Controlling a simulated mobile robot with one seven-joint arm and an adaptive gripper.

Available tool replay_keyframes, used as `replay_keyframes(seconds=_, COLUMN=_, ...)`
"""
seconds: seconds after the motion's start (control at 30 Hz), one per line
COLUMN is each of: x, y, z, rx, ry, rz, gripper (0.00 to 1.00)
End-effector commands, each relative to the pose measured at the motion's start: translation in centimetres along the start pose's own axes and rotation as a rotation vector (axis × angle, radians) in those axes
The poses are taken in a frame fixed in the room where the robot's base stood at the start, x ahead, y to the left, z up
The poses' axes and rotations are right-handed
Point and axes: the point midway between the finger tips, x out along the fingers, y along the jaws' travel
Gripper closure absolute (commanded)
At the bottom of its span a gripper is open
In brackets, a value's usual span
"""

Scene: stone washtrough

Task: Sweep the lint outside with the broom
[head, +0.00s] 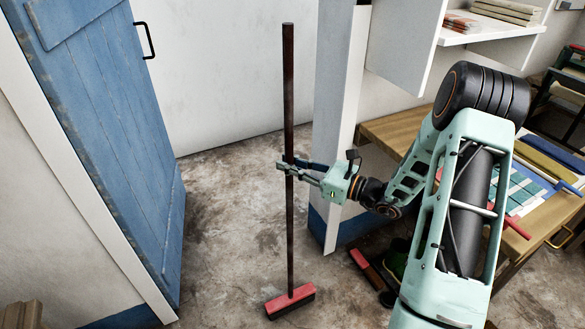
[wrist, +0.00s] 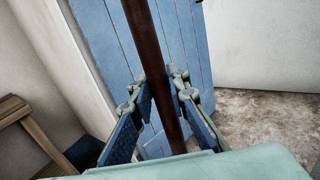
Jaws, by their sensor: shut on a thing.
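The broom has a long dark handle (head: 289,90) and a red head (head: 290,301) with dark bristles. It stands almost upright, its head at the floor in the doorway area. My gripper (head: 287,168) is shut on the handle about midway up. In the wrist view, the handle (wrist: 165,70) runs between the two fingers of my gripper (wrist: 165,105). I cannot make out any lint on the mottled floor (head: 230,230) in either view.
A blue door (head: 110,120) stands open at the left, with a black handle. A wall end with a white edge (head: 345,130) is close right of the broom. A wooden workbench (head: 395,130) is at the right. A red-topped thing (head: 365,267) lies on the floor below.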

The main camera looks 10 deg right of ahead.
Motion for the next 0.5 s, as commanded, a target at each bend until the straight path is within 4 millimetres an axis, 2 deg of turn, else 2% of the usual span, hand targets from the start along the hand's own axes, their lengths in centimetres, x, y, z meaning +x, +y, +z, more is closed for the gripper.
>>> replay_keyframes(seconds=0.5, x=1.9, y=-1.2, z=0.2, rx=-0.003, ry=-0.006, rz=0.001, gripper=1.0)
